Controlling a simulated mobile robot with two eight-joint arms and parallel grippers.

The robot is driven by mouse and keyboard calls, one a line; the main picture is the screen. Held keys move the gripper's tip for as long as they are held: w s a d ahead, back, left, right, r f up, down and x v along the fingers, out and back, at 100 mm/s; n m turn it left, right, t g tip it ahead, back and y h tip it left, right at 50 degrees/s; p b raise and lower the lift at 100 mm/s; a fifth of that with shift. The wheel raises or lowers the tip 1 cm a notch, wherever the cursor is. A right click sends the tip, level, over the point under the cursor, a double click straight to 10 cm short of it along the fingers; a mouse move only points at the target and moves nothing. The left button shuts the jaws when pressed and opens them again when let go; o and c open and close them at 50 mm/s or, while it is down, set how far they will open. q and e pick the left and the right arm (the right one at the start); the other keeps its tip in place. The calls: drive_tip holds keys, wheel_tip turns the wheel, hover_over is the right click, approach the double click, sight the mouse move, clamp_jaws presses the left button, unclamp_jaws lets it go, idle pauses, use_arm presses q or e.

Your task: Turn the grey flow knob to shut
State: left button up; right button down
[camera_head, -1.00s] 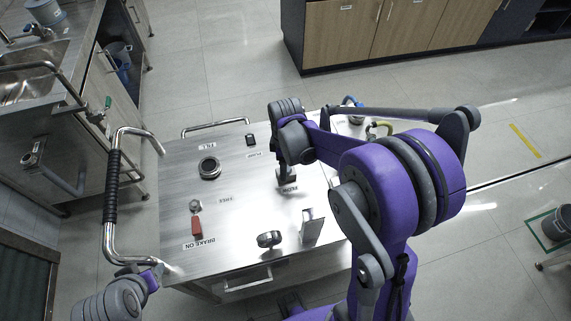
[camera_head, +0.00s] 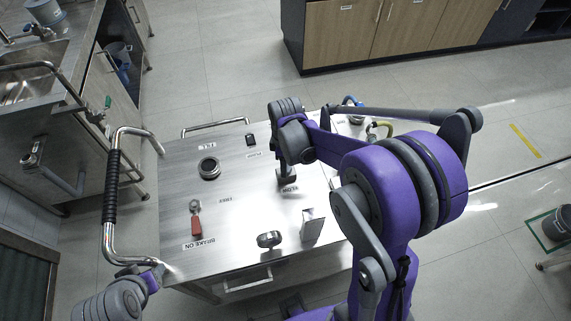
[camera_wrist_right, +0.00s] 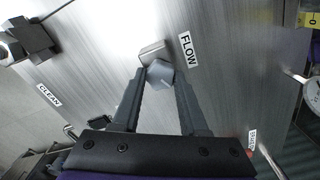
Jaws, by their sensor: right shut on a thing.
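The grey flow knob (camera_wrist_right: 160,73) sits on the steel panel beside the FLOW label (camera_wrist_right: 188,50) in the right wrist view. My right gripper (camera_wrist_right: 160,85) is shut on it, one finger on each side.
A push handle (camera_head: 113,190) runs along the left. A sink bench (camera_head: 30,75) stands further left.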

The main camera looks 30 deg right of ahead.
drive_tip(key=m+b, duration=0.1)
drive_tip(key=m, duration=0.3)
drive_tip(key=shift+m, duration=0.3)
drive_tip(key=m+b, duration=0.2)
drive_tip(key=m, duration=0.4)
drive_tip(key=m+b, duration=0.1)
drive_tip(key=m, duration=0.5)
drive_tip(key=shift+d+m, duration=0.1)
drive_tip(key=shift+m, duration=0.3)
use_arm(q)
wheel_tip(320, 180, down, 6)
drive_tip(key=s+b, duration=0.1)
drive_tip(key=shift+s+f, duration=0.2)
drive_tip(key=shift+s, duration=0.2)
use_arm(e)
drive_tip(key=m, duration=0.6)
drive_tip(key=shift+m, duration=0.3)
drive_tip(key=shift+c, duration=2.2)
unclamp_jaws()
use_arm(q)
drive_tip(key=shift+w+r+p, duration=0.1)
drive_tip(key=shift+r+p, duration=0.35)
drive_tip(key=shift+r, duration=0.05)
use_arm(e)
wheel_tip(320, 180, up, 11)
